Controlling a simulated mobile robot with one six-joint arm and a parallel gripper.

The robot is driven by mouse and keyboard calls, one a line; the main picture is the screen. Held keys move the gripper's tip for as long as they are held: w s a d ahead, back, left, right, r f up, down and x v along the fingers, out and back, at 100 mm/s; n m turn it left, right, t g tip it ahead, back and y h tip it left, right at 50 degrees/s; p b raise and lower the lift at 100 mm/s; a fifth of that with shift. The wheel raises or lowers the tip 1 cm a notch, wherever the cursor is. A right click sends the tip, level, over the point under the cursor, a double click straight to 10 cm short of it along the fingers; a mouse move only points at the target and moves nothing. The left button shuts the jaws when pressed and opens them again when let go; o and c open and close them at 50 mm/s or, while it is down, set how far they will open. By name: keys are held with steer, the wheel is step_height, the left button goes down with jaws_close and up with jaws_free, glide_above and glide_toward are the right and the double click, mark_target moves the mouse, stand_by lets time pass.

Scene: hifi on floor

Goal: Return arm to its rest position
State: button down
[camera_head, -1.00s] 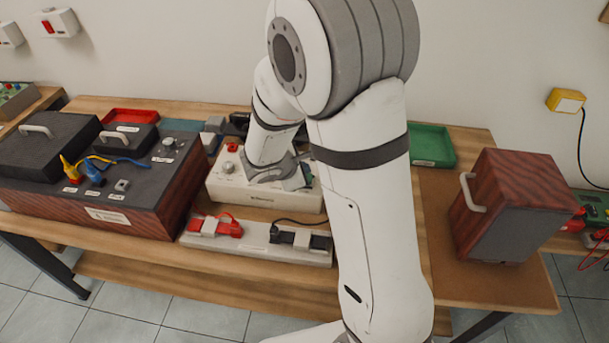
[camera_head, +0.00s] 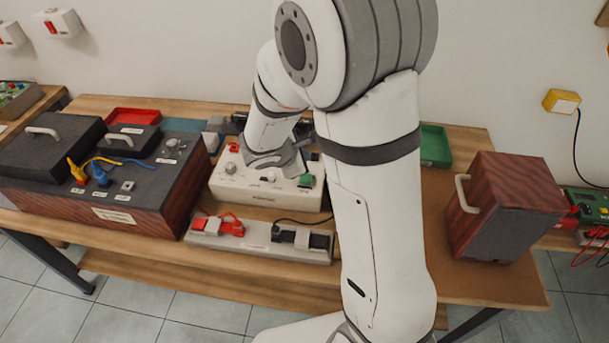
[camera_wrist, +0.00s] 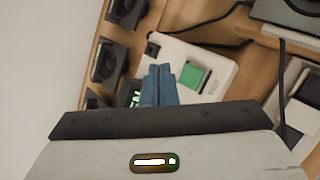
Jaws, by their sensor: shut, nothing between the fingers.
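My arm comes up from the lower right of the head view, bends at the top and reaches down to the table. In the wrist view my gripper (camera_wrist: 159,72) has its two blue-grey fingers together with nothing between them. They point over the white box (camera_wrist: 205,58), beside its green square button (camera_wrist: 192,77). In the head view the wrist end is above the white box (camera_head: 262,193), which has a knob and a green button (camera_head: 306,181). The fingertips are hidden there, and I cannot tell how far above the box they are.
A wood-sided box with a dark top (camera_head: 110,190) stands on the left. A white strip with red and black parts (camera_head: 262,241) lies in front of the white box. A reddish wooden box (camera_head: 505,205) stands right. A green tray (camera_head: 435,146) is behind my arm.

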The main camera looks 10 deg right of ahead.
stand_by(0.3)
steer(key=s+d+r+m+g+y, duration=0.1)
steer(key=s+d+r+m+g, duration=0.15)
steer(key=s+r+m, duration=0.2)
steer(key=s+d+r+m+g, duration=0.1)
steer(key=s+d+r+m, duration=0.25)
steer(key=s, duration=0.25)
steer(key=s+a+r+m+y, duration=0.2)
steer(key=s+m+y, duration=0.1)
steer(key=s, duration=0.3)
steer(key=s+a+r+m+y, duration=0.1)
steer(key=s+a+m+y, duration=0.1)
steer(key=s+m, duration=0.3)
steer(key=shift+s+a+r+m+y, duration=0.4)
steer(key=shift+a+m, duration=0.25)
steer(key=shift+m, duration=0.15)
